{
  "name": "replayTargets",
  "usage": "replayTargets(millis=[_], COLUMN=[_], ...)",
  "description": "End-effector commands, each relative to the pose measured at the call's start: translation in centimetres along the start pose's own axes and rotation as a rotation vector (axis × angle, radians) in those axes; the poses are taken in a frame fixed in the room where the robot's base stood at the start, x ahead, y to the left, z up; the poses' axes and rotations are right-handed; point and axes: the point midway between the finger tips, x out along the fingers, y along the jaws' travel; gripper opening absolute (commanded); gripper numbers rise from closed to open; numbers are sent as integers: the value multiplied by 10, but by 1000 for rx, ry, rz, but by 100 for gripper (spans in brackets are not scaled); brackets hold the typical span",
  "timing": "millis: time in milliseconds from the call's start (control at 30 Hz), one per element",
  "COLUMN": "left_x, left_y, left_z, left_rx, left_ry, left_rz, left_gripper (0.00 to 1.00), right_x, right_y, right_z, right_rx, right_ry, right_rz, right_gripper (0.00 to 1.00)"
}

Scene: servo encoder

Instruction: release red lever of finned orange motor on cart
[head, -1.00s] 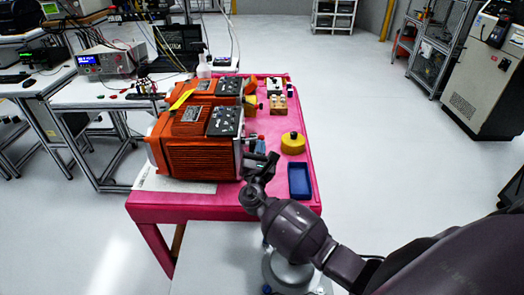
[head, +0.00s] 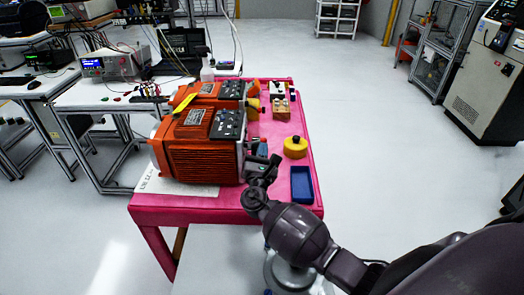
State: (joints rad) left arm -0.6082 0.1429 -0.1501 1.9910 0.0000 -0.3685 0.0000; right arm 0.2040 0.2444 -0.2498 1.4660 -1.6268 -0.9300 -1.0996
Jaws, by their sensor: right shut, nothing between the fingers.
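A finned orange motor (head: 195,160) sits on the pink cart (head: 190,208), with a black panel on its top right. A second orange motor (head: 207,93) stands behind it, with a yellow strip on top. My right gripper (head: 268,162) is shut and empty at the right end of the nearer motor, its fingers by that end face. I cannot tell whether it touches the motor. The red lever cannot be made out; the gripper may cover it. My left gripper is not in view.
A blue tray (head: 302,184) and a yellow round piece (head: 295,148) lie right of the gripper on the cart. A small block with knobs (head: 280,106) stands behind. A bench with instruments (head: 110,92) is at the back left.

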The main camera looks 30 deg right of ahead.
Motion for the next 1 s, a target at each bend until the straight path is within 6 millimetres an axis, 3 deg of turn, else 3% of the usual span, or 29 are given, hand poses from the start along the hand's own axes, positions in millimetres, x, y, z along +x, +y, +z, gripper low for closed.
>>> replayTargets(millis=[1000], left_x=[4], left_y=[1], left_z=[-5], left_rx=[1], left_ry=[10], left_rz=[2], left_gripper=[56], right_x=[5], right_y=[-2], right_z=[3], right_rx=[1], right_ry=[-7], right_rz=[-5], right_gripper=[0])
